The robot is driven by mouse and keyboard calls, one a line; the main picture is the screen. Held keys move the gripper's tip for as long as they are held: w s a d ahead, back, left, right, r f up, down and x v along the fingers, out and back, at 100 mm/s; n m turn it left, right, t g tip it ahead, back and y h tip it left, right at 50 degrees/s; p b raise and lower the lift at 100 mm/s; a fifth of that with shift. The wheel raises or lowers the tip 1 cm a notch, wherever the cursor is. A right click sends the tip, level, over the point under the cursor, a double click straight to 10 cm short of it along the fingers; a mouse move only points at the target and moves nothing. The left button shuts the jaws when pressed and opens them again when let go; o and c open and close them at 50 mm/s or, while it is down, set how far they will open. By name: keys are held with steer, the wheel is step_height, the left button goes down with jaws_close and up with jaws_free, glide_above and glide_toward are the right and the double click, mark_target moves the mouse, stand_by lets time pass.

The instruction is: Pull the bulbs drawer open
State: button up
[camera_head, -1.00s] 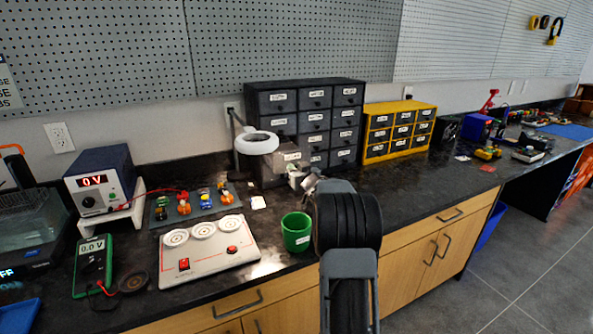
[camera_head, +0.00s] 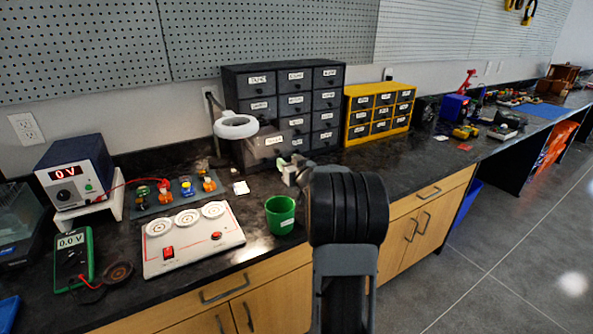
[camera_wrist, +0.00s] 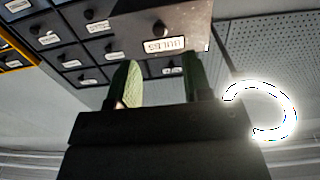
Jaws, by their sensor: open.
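The bulbs drawer (camera_head: 264,147) is at the lower left of the dark grey drawer cabinet (camera_head: 291,76). Its front stands out from the cabinet, so it is partly open. In the wrist view, its lit front (camera_wrist: 190,20) carries a BULBS label and a dark round knob. My gripper (camera_head: 289,168) is in front of the drawer, to the lower right of its label in the head view. In the wrist view, my gripper (camera_wrist: 160,78) has its two green fingers apart with nothing between them. The fingertips are apart from the knob.
A white ring lamp (camera_head: 236,127) hangs at the drawer's left. A green cup (camera_head: 280,216) and a white panel (camera_head: 193,240) stand in front on the dark counter. A yellow drawer cabinet (camera_head: 378,88) is to the right. Some counter right of my gripper is clear.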

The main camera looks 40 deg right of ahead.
steer(key=s, duration=0.5)
steer(key=shift+s+a, duration=0.3)
steer(key=shift+a, duration=0.1)
